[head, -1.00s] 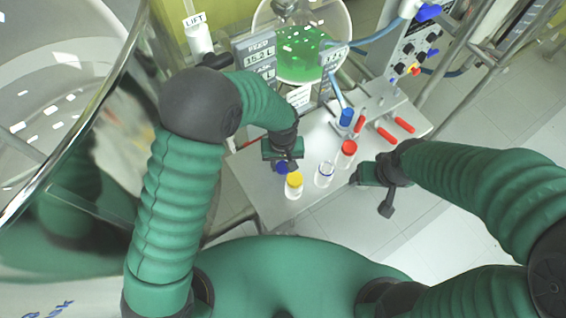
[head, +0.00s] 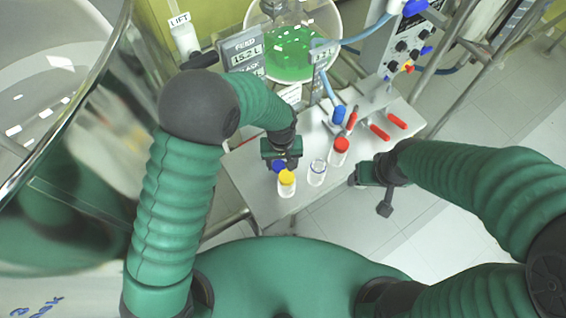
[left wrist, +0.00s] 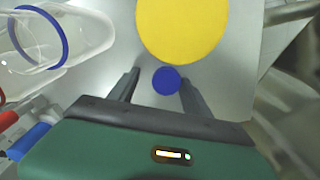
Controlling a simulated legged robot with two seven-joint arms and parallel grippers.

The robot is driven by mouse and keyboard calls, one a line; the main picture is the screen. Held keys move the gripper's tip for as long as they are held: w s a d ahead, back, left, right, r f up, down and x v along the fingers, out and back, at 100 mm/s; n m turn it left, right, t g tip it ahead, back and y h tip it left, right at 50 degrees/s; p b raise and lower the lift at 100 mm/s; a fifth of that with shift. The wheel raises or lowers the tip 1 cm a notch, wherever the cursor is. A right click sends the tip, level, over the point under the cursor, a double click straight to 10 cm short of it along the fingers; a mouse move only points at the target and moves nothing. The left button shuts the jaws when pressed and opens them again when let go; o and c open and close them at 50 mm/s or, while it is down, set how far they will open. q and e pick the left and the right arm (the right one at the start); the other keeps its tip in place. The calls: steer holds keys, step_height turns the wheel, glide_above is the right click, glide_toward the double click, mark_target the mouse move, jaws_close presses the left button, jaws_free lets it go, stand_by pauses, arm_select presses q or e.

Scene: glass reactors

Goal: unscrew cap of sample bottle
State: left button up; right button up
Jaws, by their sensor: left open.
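Several bottles stand on the grey bench: one with a yellow cap (head: 287,177), one with a blue cap (head: 278,167), one with a red cap (head: 341,145), and a clear open bottle (head: 317,172) with a blue ring. My left gripper (head: 288,164) is open above the blue cap, just behind the yellow-capped bottle. The blue-capped bottle's body is mostly hidden. My right gripper (head: 370,180) hangs at the bench's right edge; its fingers are unclear.
Red-handled tools (head: 380,131) and a blue-topped item (head: 339,115) lie farther back on the bench (head: 262,203). A glass vessel with green liquid (head: 290,52) and display boxes (head: 243,52) stand behind. A large glass reactor (head: 60,130) fills the left.

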mark_target(278, 164)
arm_select(q)
steer(key=shift+s+a+f, duration=0.55)
steer(key=shift+s+f, duration=0.05)
steer(key=shift+f, duration=0.1)
arm_select(e)
steer(key=shift+a+f, duration=0.15)
steer(key=shift+a, duration=0.2)
arm_select(q)
steer(key=shift+d, duration=0.15)
arm_select(e)
steer(key=shift+d, duration=0.2)
arm_select(q)
steer(key=shift+r, duration=0.1)
steer(key=shift+r+p, duration=0.3)
steer(key=shift+r, duration=0.1)
steer(key=r, duration=0.1)
steer(key=w+r, duration=0.1)
steer(key=r, duration=0.3)
steer(key=shift+w+a+r, duration=0.2)
steer(key=shift+w, duration=0.05)
step_height(278, 164, up, 7)
steer(key=shift+s+d, duration=0.15)
steer(key=shift+d, duration=0.1)
arm_select(e)
steer(key=shift+w+a+r, duration=0.15)
steer(key=shift+w+r, duration=0.15)
steer(key=shift+w, duration=0.15)
